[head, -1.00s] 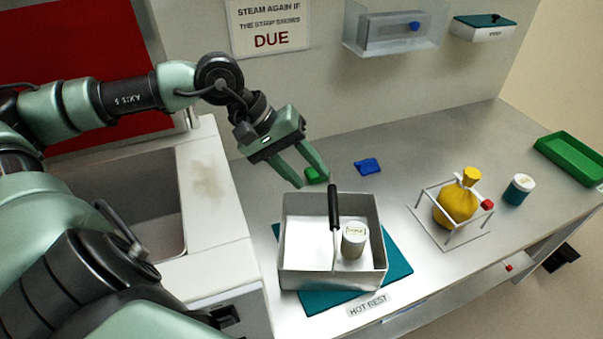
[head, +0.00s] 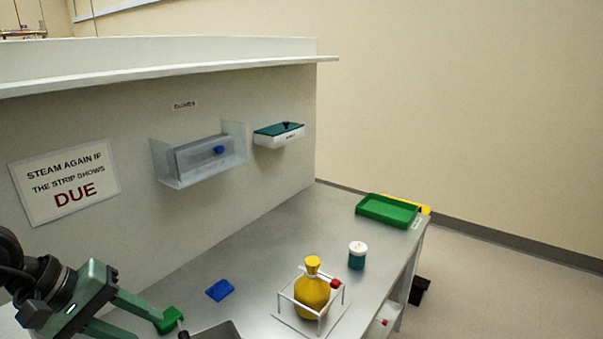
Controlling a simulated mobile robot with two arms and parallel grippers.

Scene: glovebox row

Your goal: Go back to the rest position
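My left gripper (head: 130,318) is at the lower left of the head view, its two green fingers spread apart with nothing seen between them. Only a dark corner of the metal pan (head: 218,333) shows at the bottom edge; the rest is out of frame. My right gripper is not in view.
A blue object (head: 220,290) lies on the steel counter. A yellow flask (head: 312,292) stands in a white wire rack, with a white-lidded jar (head: 357,255) behind it. A green tray (head: 388,210) sits at the far end. Wall bins (head: 198,160) hang above.

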